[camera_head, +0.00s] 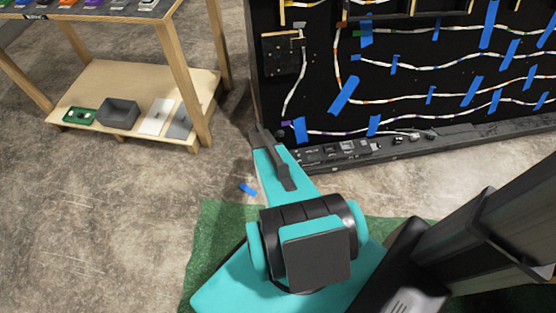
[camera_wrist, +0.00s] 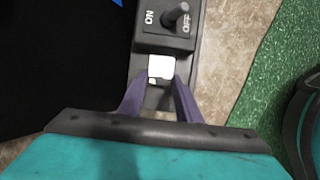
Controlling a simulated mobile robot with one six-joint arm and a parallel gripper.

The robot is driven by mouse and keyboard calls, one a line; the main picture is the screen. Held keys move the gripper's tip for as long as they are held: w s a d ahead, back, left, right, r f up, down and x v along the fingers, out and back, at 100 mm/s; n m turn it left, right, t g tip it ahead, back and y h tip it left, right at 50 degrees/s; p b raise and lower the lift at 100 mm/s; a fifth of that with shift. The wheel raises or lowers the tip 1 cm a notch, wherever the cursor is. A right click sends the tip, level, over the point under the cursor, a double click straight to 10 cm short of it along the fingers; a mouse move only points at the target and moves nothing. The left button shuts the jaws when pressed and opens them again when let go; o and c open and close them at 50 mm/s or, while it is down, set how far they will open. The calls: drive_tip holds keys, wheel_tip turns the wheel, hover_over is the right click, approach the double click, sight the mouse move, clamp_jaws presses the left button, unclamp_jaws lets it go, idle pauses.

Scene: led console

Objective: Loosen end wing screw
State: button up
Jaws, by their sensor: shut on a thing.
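In the wrist view my gripper (camera_wrist: 161,80) has its two purple fingers on either side of a small pale, square-looking piece (camera_wrist: 161,67), which seems to be the end wing screw. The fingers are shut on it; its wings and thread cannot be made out. It sits on the dark grey rail (camera_wrist: 192,50), just below a switch box marked ON and OFF (camera_wrist: 168,25). In the head view my teal arm reaches to the lower left end of the black console panel (camera_head: 300,75). My fingertips and the screw are hidden there.
The console carries LED strips held by blue tape (camera_head: 343,95), with small parts along its bottom ledge (camera_head: 350,148). A wooden shelf unit (camera_head: 135,80) at left holds a grey bin (camera_head: 118,113) and a green tray (camera_head: 79,116).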

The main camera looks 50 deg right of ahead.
drive_tip(key=shift+s+a+f, duration=0.15)
drive_tip(key=shift+a+f, duration=0.1)
drive_tip(key=o, duration=1)
drive_tip(key=shift+o, duration=0.2)
drive_tip(key=shift+d+r, duration=0.1)
drive_tip(key=p+v, duration=0.1)
drive_tip(key=v, duration=1.2)
drive_tip(key=shift+r, duration=0.4)
